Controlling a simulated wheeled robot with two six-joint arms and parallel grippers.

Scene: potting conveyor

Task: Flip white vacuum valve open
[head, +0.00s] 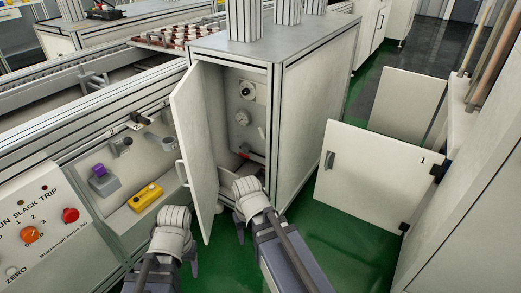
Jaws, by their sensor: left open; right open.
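An open cabinet (310,110) stands in the middle, its door (194,135) swung out to the left. On its inner panel, a pale square plate with a dark round knob (247,91) sits above a round dial (243,118). A small red part (246,155) is lower down. I cannot tell for sure which fitting is the white vacuum valve, or its position. My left gripper (176,258) is open, low in front of the console, left of the door. My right gripper (248,228) is open below the cabinet opening, right of the door, touching no fitting; its fingers are partly hidden.
The console on the left bears a purple-topped block (101,174), a yellow switch box (146,197), an orange knob (30,235) and a red button (71,215). A white panel marked 1 (375,175) stands open on the right. Green floor (335,240) is clear between.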

